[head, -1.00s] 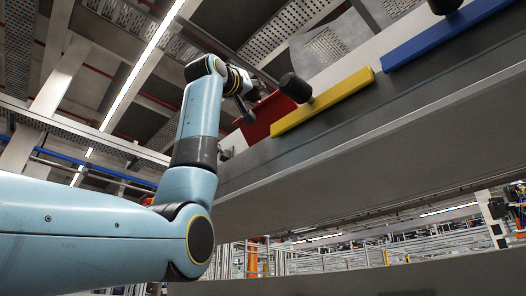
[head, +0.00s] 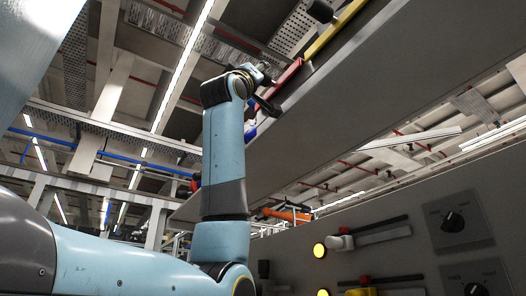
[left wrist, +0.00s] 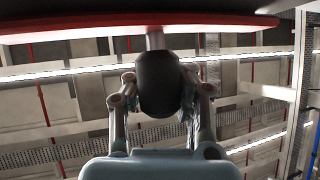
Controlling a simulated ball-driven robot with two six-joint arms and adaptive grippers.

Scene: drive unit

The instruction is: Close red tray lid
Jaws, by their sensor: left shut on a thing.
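The red tray lid (head: 291,72) shows as a narrow red bar at the shelf edge in the head view, roughly in line with the yellow lid. In the left wrist view the red lid (left wrist: 70,33) spans the top as a wide strip. A short stem joins it to a black knob (left wrist: 158,82). My left gripper (left wrist: 160,92) is shut on this knob, with a finger on each side. In the head view my left gripper (head: 262,76) is at the red lid, partly hiding the knob. My right gripper is not in view.
The yellow lid (head: 333,28) with its own black knob (head: 320,11) lies just beyond the red one. The big grey shelf (head: 350,90) fills the area right of my arm. A control panel (head: 420,235) with yellow lights and dials stands lower right.

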